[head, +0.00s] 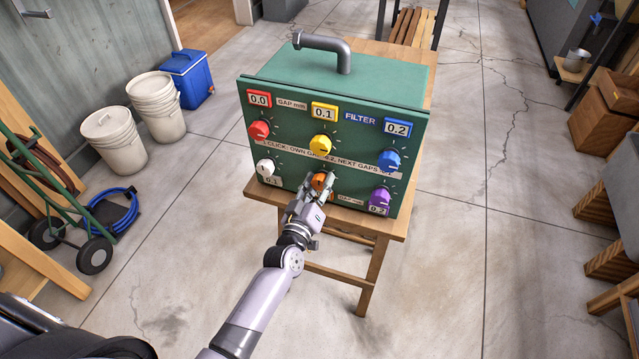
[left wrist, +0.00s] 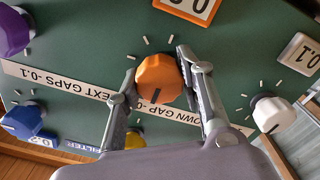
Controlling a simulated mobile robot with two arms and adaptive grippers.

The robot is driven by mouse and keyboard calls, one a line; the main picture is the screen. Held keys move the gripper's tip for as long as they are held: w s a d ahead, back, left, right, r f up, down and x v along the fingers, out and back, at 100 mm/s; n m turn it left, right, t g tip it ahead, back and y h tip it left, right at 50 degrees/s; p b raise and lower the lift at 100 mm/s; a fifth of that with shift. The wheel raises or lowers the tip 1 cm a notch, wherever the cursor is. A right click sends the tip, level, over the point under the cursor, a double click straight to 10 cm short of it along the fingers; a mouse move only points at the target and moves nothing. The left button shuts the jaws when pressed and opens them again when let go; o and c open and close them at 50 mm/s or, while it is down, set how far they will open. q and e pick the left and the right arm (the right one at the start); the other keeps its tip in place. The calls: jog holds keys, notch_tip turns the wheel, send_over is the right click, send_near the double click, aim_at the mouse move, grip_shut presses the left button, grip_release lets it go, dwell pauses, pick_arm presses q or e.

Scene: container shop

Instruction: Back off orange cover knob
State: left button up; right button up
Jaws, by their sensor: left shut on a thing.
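The orange knob (head: 319,180) is in the middle of the lower row on the green box's front panel. In the left wrist view, which is turned over, the orange knob (left wrist: 158,75) sits between the fingers, its dark pointer line toward the yellow knob (left wrist: 135,139). My left gripper (head: 317,187) is shut on the orange knob; its fingers in the wrist view (left wrist: 157,82) lie along both sides. An orange-framed plate (left wrist: 190,8) is partly cut off there, so I cannot read its full value. My right gripper is not in view.
The green box (head: 390,82) stands on a wooden table (head: 388,232). Close around the orange knob are the white (head: 265,167), purple (head: 379,199), yellow (head: 320,145), red (head: 258,130) and blue (head: 388,160) knobs. Floor right of the table is clear.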

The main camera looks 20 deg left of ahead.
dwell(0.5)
pick_arm(q)
jog(key=o, duration=1.2)
jog(key=s, duration=1.2)
jog(key=shift+a, duration=0.2)
